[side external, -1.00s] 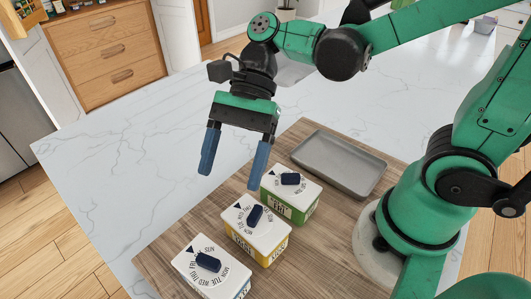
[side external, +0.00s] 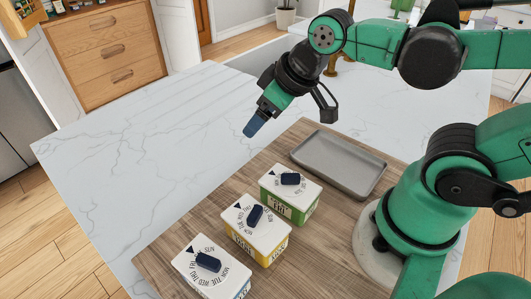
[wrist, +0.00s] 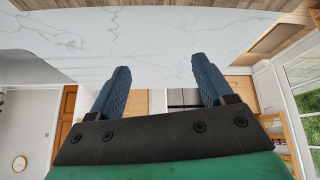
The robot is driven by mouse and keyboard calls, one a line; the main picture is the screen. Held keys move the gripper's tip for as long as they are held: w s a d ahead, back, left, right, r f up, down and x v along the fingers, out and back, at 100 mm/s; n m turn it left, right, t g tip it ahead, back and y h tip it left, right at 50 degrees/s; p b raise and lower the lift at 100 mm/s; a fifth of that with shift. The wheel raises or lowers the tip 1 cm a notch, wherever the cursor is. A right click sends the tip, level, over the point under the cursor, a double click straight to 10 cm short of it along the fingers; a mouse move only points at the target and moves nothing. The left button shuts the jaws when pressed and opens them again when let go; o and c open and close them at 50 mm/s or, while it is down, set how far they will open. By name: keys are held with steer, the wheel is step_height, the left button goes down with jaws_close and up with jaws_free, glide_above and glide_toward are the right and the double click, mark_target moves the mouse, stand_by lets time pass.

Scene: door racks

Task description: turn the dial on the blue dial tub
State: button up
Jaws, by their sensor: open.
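The blue dial tub (side external: 222,281) stands at the front of a row of three tubs on a wooden board. It has a white lid printed with weekday names, and its bluish side is partly cut off by the frame edge. Its dark dial (side external: 207,262) is a bar on the lid, near a dark triangle mark. My gripper (side external: 252,128) is high above the counter, behind the tubs and well away from the blue tub, tilted down to the left. In the wrist view my gripper (wrist: 159,68) shows two blue fingers spread apart with nothing between them.
A yellow tub (side external: 255,228) and a green tub (side external: 291,192) with similar dials stand behind the blue one. A grey tray (side external: 339,163) lies on the wooden board (side external: 187,229) at the back right. The white counter (side external: 130,155) to the left is clear.

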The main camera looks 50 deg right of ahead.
mark_target(207, 259)
steer(key=a+n+g, duration=0.1)
steer(key=a+n, duration=0.3)
steer(key=s+a+n+g, duration=0.1)
steer(key=a+n, duration=0.2)
steer(key=a, duration=0.1)
steer(key=s+a+n+g, duration=0.1)
steer(key=a+n+g, duration=0.1)
steer(key=a+n, duration=0.2)
steer(key=shift+s+a+f+n+y, duration=0.1)
steer(key=shift+a+f+n+y, duration=0.05)
steer(key=shift+a+n+y, duration=0.2)
steer(key=s+a+n, duration=0.1)
steer(key=a+n, duration=0.1)
steer(key=s+a+n+g, duration=0.1)
steer(key=a+n, duration=0.1)
steer(key=s+a+f+n+g+h, duration=0.1)
steer(key=s+a+n, duration=0.1)
steer(key=n, duration=0.1)
steer(key=shift+s+a, duration=0.1)
steer(key=shift+a, duration=0.1)
steer(key=shift+s+a+f+n, duration=0.15)
steer(key=shift+s+a+n, duration=0.1)
steer(key=shift+f, duration=2.75)
jaws_close()
